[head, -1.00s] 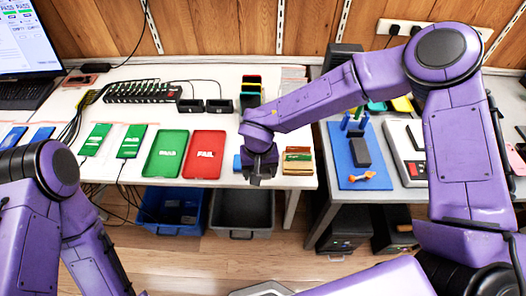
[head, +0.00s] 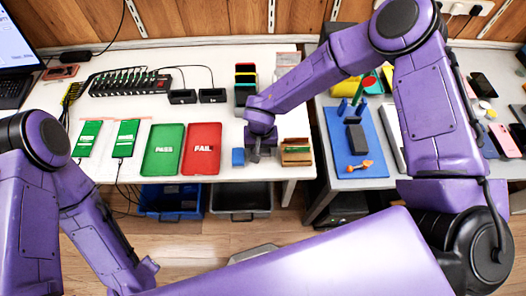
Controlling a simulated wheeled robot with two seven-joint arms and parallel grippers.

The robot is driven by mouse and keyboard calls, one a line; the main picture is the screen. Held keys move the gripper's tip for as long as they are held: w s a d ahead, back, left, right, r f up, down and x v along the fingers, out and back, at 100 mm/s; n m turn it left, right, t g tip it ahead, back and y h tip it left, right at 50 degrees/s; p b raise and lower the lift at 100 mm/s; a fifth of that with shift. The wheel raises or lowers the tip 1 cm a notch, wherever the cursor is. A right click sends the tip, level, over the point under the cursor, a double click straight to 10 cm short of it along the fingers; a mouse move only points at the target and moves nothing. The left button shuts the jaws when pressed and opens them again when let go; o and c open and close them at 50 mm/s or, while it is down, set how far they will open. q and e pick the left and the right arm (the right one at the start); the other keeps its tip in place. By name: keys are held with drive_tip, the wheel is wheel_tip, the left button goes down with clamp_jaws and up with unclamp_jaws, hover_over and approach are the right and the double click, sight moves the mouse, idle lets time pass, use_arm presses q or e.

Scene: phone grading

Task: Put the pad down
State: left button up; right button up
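A small blue block (head: 238,156), which may be the pad, lies on the white table near its front edge. My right gripper (head: 262,157) is low over the table just right of it, pointing down. A narrow gap seems to separate them. The dark fingers are small and partly hidden by the wrist, so I cannot tell whether they are open or hold anything. A brown, box-like holder (head: 296,152) stands just right of this gripper. My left arm comes in at the lower left, but its gripper is not clearly visible.
A green PASS tray (head: 163,150) and a red FAIL tray (head: 203,149) lie left of the blue block. Phones with green screens (head: 88,139) lie farther left. A blue mat (head: 374,130) with tools lies on the right table. Bins stand below the front edge.

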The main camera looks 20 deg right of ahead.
sight(264, 156)
drive_tip(key=f, duration=0.2)
drive_tip(key=d+f, duration=0.1)
drive_tip(key=shift+s+f, duration=0.25)
drive_tip(key=shift+f, duration=0.05)
drive_tip(key=shift+w+f, duration=0.15)
drive_tip(key=shift+f, duration=0.15)
drive_tip(key=o, duration=0.9)
wheel_tip(264, 156, up, 12)
drive_tip(key=shift+r+b, duration=0.25)
drive_tip(key=shift+b, duration=0.1)
